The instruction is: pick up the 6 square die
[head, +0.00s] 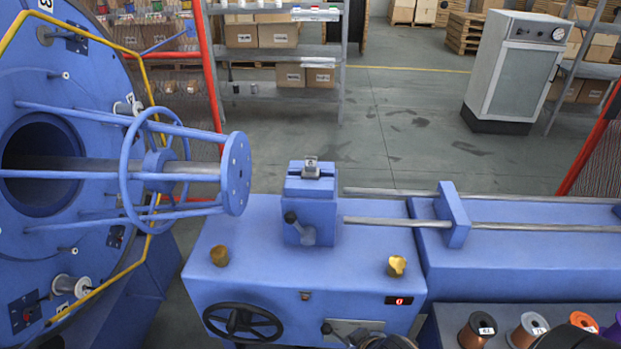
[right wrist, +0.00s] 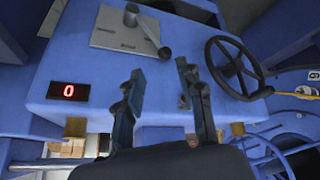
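No die marked with a 6 can be read in either view. A small grey metal piece (head: 311,165) sits on top of the blue block (head: 310,207) on the machine bed in the head view; I cannot tell whether it is the die. My right gripper (right wrist: 160,74) shows in the right wrist view, with its two dark fingers apart and nothing between them. It is in front of the machine's blue front panel (right wrist: 95,65). My left gripper is not in view.
The blue bed carries two brass knobs (head: 219,256) (head: 397,266), a handwheel (head: 243,322) and a red display (head: 399,301) reading 0. A large blue rotor (head: 75,110) stands left. Numbered spools (head: 478,329) stand lower right. Shelves with boxes (head: 278,36) and a grey cabinet (head: 515,75) are behind.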

